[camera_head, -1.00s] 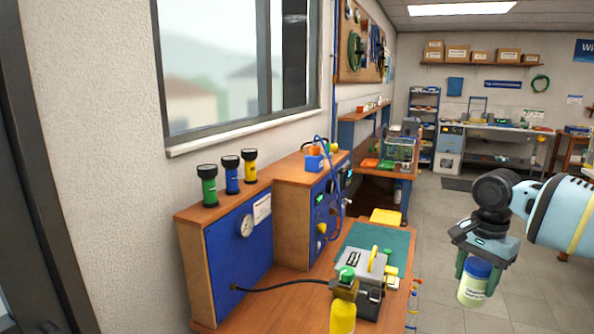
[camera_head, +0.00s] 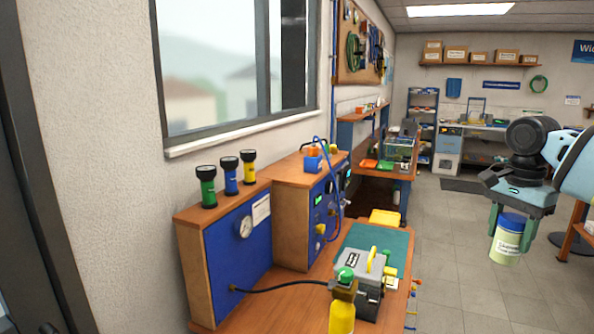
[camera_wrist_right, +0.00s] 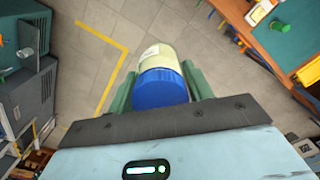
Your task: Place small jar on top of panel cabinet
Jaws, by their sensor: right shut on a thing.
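The small jar (camera_head: 505,250) has a pale yellow-green body, a light label and a blue lid. It hangs upright in my right gripper (camera_head: 508,228), above the floor at the right of the head view. In the right wrist view the jar (camera_wrist_right: 160,82) sits between the green fingers, lid towards the camera. A wooden panel cabinet with a blue front (camera_head: 238,262) stands on the bench at the left. Three torches, green (camera_head: 207,188), blue (camera_head: 231,177) and yellow (camera_head: 249,168), stand on its top. My left gripper is not in view.
A second wooden cabinet with a blue front (camera_head: 295,215) stands behind, with an orange-and-blue item (camera_head: 313,162) on top. A grey device (camera_head: 362,272) and a yellow bottle (camera_head: 342,315) occupy the bench (camera_head: 270,312). Open floor (camera_head: 455,270) lies between bench and jar.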

